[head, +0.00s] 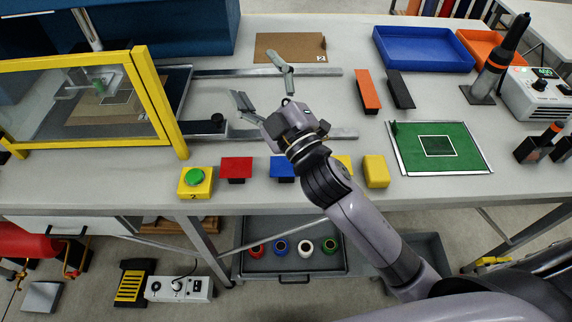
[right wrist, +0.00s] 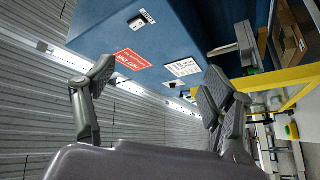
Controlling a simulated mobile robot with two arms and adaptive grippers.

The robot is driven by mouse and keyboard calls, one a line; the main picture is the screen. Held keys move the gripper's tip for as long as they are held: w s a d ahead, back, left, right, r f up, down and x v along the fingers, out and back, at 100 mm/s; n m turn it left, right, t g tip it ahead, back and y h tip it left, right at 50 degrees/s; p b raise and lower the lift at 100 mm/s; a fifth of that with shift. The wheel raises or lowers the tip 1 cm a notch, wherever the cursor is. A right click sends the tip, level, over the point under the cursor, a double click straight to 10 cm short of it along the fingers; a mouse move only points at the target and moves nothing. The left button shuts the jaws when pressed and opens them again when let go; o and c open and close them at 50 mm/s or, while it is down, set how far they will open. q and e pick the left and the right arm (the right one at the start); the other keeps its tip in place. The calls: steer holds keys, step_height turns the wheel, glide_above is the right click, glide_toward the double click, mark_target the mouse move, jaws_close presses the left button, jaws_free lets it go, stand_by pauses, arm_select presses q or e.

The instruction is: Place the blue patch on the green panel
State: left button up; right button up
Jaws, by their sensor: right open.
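The blue patch (head: 281,169) is at the front edge of the table, between a red patch and a yellow one. Part of it lies close to my right arm's wrist in the picture. The green panel (head: 462,158) lies flat on the right part of the table, with a white-outlined dark green square in its middle. My right gripper (head: 258,80) is open and empty over the middle of the table, beyond the blue patch and left of the panel. Its spread fingers also show in the right wrist view (right wrist: 155,82), with nothing between them. My left gripper is not in view.
A yellow-framed guard (head: 168,110) and metal rails (head: 270,72) stand at left. Orange (head: 367,90) and black (head: 400,90) pieces and a blue tray (head: 422,50) lie behind the panel.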

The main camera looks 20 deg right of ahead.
steer(key=s+a+r+n+g+y, duration=0.35)
steer(key=a+r+n+y, duration=0.2)
steer(key=n+y, duration=0.35)
steer(key=s+a+r+n+g+y, duration=0.2)
steer(key=a+r+n+g+y, duration=0.25)
steer(key=a+n+y, duration=0.4)
steer(key=s+a+f+n+g+h, duration=0.2)
steer(key=s+a+n+g, duration=0.25)
steer(key=n+g, duration=0.7)
steer(key=n+g+h, duration=0.1)
steer(key=n+h, duration=0.8)
steer(key=h, duration=1.2)
glide_toward(288, 166)
steer(key=f+p, duration=0.1)
steer(key=p, duration=0.1)
steer(key=shift+s+a+f+p, duration=0.1)
steer(key=shift+s+f+p, duration=0.05)
steer(key=shift+f+p, duration=0.25)
step_height(288, 166, down, 5)
steer(key=p, duration=0.2)
steer(key=shift+r+p, duration=0.2)
steer(key=shift+p, duration=0.15)
steer(key=shift+w+f, duration=0.25)
steer(key=shift+f, duration=0.25)
